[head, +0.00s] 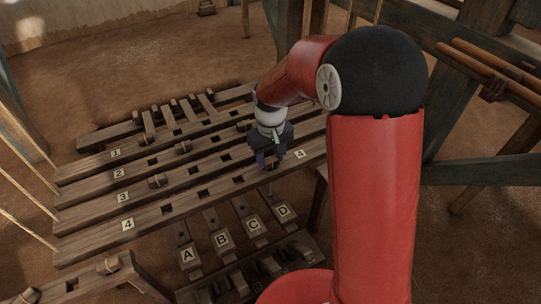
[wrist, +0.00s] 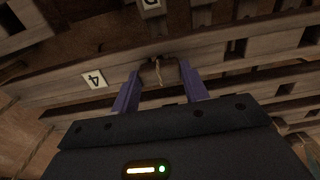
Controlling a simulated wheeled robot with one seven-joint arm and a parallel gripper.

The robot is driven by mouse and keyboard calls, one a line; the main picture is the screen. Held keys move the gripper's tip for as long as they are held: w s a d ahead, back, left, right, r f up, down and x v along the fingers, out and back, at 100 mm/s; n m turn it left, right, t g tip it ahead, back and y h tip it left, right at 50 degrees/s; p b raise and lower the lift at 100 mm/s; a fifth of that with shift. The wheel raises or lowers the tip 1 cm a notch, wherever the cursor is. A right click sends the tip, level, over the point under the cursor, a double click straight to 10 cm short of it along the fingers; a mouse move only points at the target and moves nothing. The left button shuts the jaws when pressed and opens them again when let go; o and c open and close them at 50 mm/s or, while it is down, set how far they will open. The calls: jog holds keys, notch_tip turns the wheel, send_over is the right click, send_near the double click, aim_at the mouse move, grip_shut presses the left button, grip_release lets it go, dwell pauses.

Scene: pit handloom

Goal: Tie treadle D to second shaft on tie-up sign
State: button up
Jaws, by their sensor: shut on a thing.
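Several long wooden bars carry number plates 1 to 4; the bar numbered 2 (head: 140,168) is second from the back. In the head view, treadle D (head: 283,212) is the rightmost of the lettered treadles. My gripper (head: 268,162) is over the right part of the bar numbered 4 (head: 90,237), close to its right-end plate. In the wrist view, the fingers of my gripper (wrist: 159,83) are shut on a small brown wooden toggle (wrist: 158,72) with a pale cord on it. The toggle is at the bar's face; I cannot tell whether it touches. No tie-up sign is recognisable.
Treadles A (head: 188,255), B (head: 222,241) and C (head: 253,226) lie left of D. Dark slots run along the bars. Loom posts (head: 455,110) stand at the right; bare earth floor is behind.

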jog(key=o, duration=1)
jog(key=shift+o, duration=0.2)
notch_tip(320, 180, up, 8)
jog(key=shift+f+p, duration=0.1)
jog(key=shift+p, duration=0.95)
notch_tip(320, 180, up, 7)
jog(key=p, duration=0.6)
send_over(271, 160)
jog(key=shift+w, duration=0.1)
